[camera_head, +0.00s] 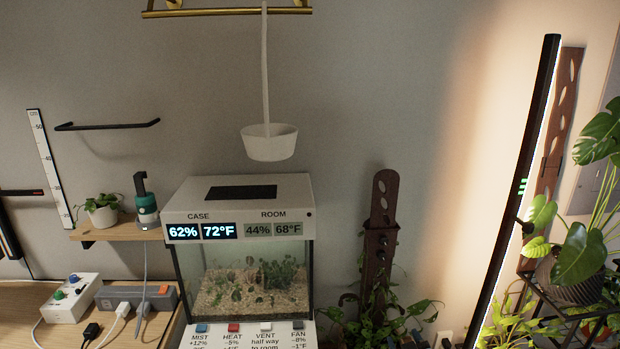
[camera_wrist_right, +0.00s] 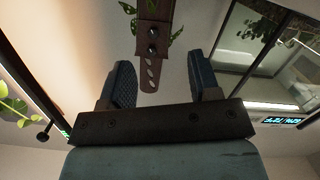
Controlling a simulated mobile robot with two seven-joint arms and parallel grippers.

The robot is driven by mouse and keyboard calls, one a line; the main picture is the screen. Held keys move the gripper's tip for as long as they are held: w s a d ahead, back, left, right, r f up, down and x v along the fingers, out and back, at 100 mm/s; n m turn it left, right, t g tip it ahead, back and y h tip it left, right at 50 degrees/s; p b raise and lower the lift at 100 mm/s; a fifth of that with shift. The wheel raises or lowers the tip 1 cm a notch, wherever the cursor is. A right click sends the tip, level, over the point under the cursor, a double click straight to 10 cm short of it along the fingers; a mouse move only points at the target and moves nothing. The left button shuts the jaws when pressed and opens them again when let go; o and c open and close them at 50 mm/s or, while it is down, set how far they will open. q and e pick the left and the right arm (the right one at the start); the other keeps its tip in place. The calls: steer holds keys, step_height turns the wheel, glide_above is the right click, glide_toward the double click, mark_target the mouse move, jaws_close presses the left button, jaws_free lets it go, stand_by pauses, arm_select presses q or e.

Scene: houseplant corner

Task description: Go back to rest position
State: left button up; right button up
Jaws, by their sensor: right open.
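In the right wrist view my right gripper (camera_wrist_right: 160,70) has its two dark blue fingers wide apart with nothing held between them. A brown strip with holes (camera_wrist_right: 152,45) shows beyond the gap between the fingers; I cannot tell how far off it is. The same kind of strip stands upright against the wall (camera_head: 383,205) in the head view, right of the glass case. I make out neither gripper clearly in the head view. My left gripper shows in no view.
A glass plant case (camera_head: 245,280) with lit readouts stands at centre. A white pot (camera_head: 270,143) hangs above it. A wooden shelf (camera_head: 118,232) holds a plant and a teal bottle. A tall lamp bar (camera_head: 515,190) leans at right beside a plant stand (camera_head: 575,310).

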steer(key=s+a+g+y+p, duration=0.1)
steer(key=s+a+g+p, duration=0.1)
steer(key=s, duration=1.5)
steer(key=s+a+g+y+p, duration=0.2)
steer(key=s+a+g+p, duration=0.1)
steer(key=s, duration=1.4)
steer(key=shift+a+f+m+p, duration=0.2)
steer(key=shift+m+p, duration=0.2)
steer(key=shift+p, duration=0.45)
steer(key=shift+s, duration=0.1)
